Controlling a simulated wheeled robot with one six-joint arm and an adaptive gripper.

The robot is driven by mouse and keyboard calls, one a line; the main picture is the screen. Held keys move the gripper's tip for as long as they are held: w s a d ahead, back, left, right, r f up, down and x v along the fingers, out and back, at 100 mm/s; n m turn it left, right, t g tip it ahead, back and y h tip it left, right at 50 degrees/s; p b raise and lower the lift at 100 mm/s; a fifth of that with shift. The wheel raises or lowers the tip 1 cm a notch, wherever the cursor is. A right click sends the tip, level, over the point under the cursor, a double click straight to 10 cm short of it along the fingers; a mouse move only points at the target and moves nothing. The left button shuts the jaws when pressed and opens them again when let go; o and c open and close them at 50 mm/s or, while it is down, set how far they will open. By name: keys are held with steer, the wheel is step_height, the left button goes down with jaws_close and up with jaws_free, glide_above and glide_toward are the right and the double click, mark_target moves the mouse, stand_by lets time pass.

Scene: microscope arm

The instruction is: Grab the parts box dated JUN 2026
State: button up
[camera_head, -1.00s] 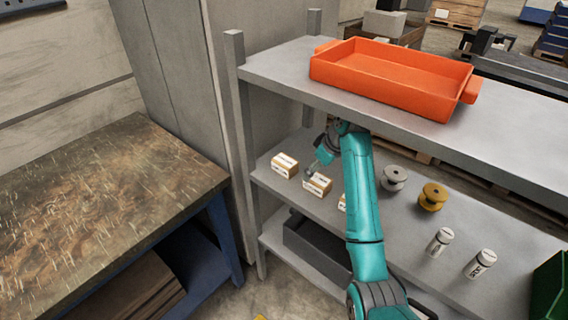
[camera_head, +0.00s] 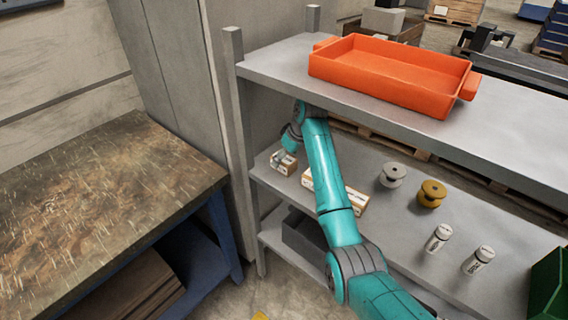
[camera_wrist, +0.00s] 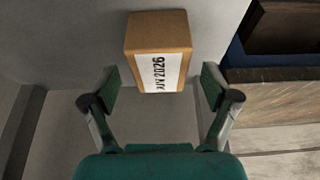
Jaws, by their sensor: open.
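A small cardboard parts box (camera_wrist: 135,45) with a white label is ahead of my gripper in the wrist view. The label ends in "2026"; its month letters are hard to read. My gripper (camera_wrist: 160,88) is open, with its fingertips spread to the left and right of the box's near end; gaps show on both sides. In the head view this is the leftmost box (camera_head: 283,167) on the middle shelf, partly covered by my gripper (camera_head: 285,157). Two more boxes, one (camera_head: 307,181) and another (camera_head: 356,202), are partly hidden by my arm.
The middle shelf (camera_head: 400,218) also holds a grey spool (camera_head: 392,175), a yellow spool (camera_head: 431,194) and two white cylinders, one (camera_head: 438,238) and another (camera_head: 478,260). An orange tray (camera_head: 390,75) stands on the upper shelf above. A shelf post (camera_head: 236,110) stands at the left.

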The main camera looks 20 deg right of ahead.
steer(key=shift+x, duration=0.9)
steer(key=c, duration=1.5)
steer(key=shift+c, duration=0.3)
steer(key=shift+r, duration=0.2)
